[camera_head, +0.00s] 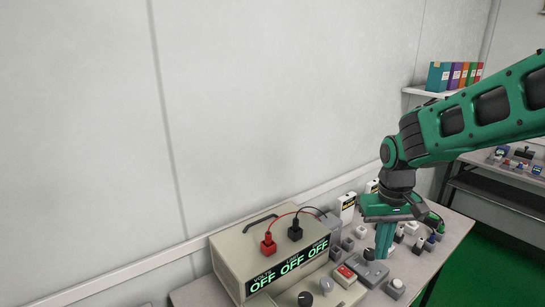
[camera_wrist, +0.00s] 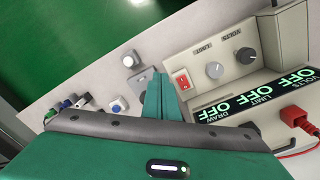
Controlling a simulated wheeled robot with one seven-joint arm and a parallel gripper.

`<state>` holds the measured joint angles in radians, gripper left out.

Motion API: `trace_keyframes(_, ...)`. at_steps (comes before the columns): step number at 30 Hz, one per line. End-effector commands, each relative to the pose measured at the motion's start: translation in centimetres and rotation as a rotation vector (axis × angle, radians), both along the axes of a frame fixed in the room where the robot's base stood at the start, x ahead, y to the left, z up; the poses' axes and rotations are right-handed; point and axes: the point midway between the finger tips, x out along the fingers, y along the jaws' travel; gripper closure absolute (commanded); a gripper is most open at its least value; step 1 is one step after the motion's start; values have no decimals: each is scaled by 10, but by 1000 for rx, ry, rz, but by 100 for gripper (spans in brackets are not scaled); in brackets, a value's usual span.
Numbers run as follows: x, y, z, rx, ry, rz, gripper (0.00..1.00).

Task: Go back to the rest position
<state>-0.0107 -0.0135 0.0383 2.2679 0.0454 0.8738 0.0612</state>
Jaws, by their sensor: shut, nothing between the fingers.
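My gripper (camera_head: 381,251) is shut and empty in the head view, pointing down over the small devices on the bench at the lower right. In the wrist view its green fingers (camera_wrist: 162,101) are together, beside the beige power supply (camera_wrist: 195,50). In the head view the power supply (camera_head: 228,262) stands left of the gripper. Its displays read OFF.
A red plug (camera_head: 268,246) and a black plug (camera_head: 295,232) with leads sit on the power supply. A red rocker switch (camera_head: 346,272) is near the gripper. The bench (camera_head: 195,292) is crowded around the fingers. A shelf (camera_head: 425,92) holds colored binders. The wall above the bench is bare.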

Motion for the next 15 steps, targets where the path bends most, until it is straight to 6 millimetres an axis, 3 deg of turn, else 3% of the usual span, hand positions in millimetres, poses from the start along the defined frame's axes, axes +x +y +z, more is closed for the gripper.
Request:
trace_keyframes(3, -42, -44, 18, -14, -8, -116, 100)
trace_keyframes(6, -82, -74, 28, -17, -7, -212, 100)
trace_keyframes(10, -135, -101, 34, -8, -5, -331, 100)
trace_keyframes(15, -189, -117, 34, 17, -3, -447, 100)
